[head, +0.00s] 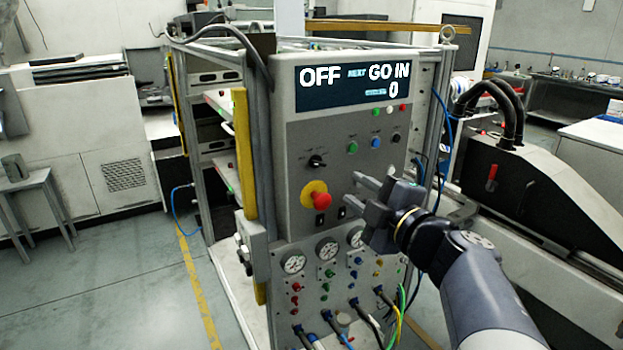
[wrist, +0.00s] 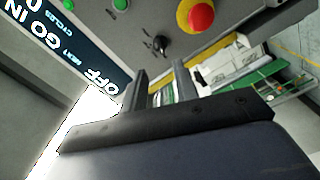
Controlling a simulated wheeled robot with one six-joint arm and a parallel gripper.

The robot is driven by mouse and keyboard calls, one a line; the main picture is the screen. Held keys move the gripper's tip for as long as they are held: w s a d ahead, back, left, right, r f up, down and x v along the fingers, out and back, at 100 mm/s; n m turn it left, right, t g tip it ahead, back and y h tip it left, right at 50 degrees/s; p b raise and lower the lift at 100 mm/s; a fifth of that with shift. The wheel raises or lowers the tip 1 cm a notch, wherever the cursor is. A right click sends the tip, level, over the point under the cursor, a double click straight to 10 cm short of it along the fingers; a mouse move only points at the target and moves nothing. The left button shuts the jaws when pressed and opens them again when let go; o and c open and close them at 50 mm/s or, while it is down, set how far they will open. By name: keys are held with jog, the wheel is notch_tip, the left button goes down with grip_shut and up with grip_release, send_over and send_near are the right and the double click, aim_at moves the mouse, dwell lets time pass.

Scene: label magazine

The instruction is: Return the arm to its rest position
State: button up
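My gripper (head: 358,189) is in front of the grey control panel (head: 290,130), to the right of the red emergency knob (head: 322,200) on its yellow base. Its two fingers are apart with nothing between them. In the wrist view my gripper (wrist: 158,80) also shows two separated fingers, with the panel edge and a black selector switch (wrist: 160,44) beyond. My arm reaches in from the lower right of the head view. Whether the fingers touch the panel cannot be told.
The panel display (head: 356,82) reads OFF, NEXT GO IN and 0. Gauges, buttons and cables (head: 370,320) fill the lower panel near my arm. A black-and-grey machine (head: 530,190) stands at the right. Open floor (head: 110,290) lies at the left.

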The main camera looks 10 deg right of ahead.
aim_at(322, 165)
jog(key=x, duration=1)
jog(key=shift+w+a, duration=0.15)
jog(key=shift+w, duration=0.25)
